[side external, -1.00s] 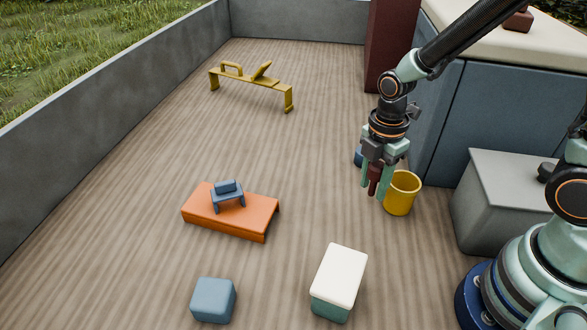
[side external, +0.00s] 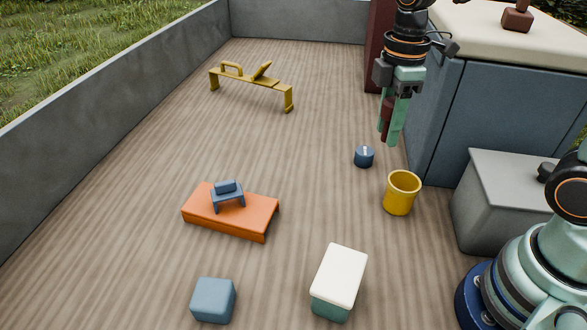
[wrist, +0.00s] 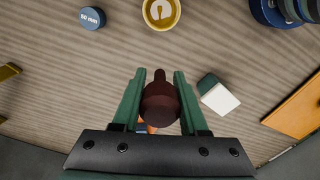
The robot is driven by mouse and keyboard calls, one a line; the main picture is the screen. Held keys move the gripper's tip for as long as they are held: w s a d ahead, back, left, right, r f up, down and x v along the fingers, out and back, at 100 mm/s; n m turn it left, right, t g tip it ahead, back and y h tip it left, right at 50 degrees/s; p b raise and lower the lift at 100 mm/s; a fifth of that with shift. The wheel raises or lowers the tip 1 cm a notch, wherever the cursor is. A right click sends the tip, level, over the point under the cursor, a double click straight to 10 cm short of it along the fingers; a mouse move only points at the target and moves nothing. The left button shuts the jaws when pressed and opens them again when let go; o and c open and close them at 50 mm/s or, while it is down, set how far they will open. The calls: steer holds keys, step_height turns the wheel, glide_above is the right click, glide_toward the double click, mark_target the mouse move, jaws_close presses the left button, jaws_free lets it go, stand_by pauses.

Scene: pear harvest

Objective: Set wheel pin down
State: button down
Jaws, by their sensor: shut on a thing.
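A dark red pin (wrist: 160,103), which I take to be the wheel pin, is held between the two green fingers of my gripper (wrist: 159,74). In the wrist view its round, wide body is nearest the camera and a narrower end points away past the fingers. In the side view my gripper (side external: 388,136) points down and is shut on the pin (side external: 387,110), well above the floor. It is in front of the blue cabinet. The pin is partly hidden by a finger there.
A small blue cylinder (side external: 364,157) and a yellow cup (side external: 401,193) stand on the floor below. A grey box (side external: 500,205) and blue cabinet (side external: 490,120) stand right. An orange platform (side external: 250,213), yellow bench (side external: 250,82) and blocks lie left and front. The middle floor is clear.

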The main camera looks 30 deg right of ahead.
mark_target(366, 215)
steer(key=d+m, duration=0.1)
steer(key=m, duration=0.3)
steer(key=w+f+m, duration=0.1)
steer(key=m, duration=0.3)
steer(key=d+m, duration=0.1)
steer(key=m, duration=0.4)
steer(key=shift+w+d+f, duration=0.15)
steer(key=shift+d+f, duration=0.15)
steer(key=shift+d, duration=0.05)
steer(key=a, duration=0.1)
steer(key=s+a+r, duration=0.1)
steer(key=a+r, duration=0.1)
steer(key=shift+s+a, duration=0.2)
steer(key=shift+s, duration=0.1)
steer(key=shift+s+a, duration=0.2)
steer(key=shift+a, duration=0.05)
step_height(366, 215, down, 20)
steer(key=shift+r, duration=0.2)
steer(key=shift+f, duration=0.15)
